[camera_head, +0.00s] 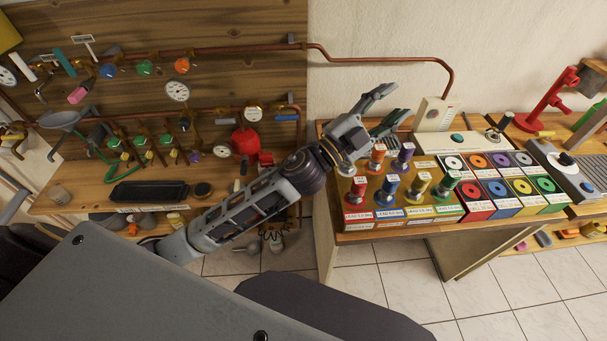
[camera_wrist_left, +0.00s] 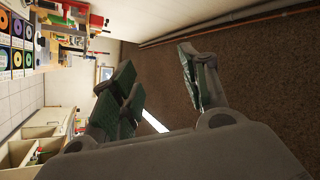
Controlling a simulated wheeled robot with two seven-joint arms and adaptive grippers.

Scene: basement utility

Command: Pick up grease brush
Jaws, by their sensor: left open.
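I cannot pick out a grease brush with certainty in either view. My left gripper (camera_head: 388,108) is raised over the back of the right-hand workbench, near a beige box, with its fingers apart and nothing between them. My right gripper is not in view.
The workbench (camera_head: 385,229) holds colored knobs (camera_head: 389,187), disc-topped boxes (camera_head: 499,184) and a beige box (camera_head: 435,115). At left, a wooden panel carries pipes, valves and gauges above a shelf with a black tray (camera_head: 149,192). Tiled floor lies below.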

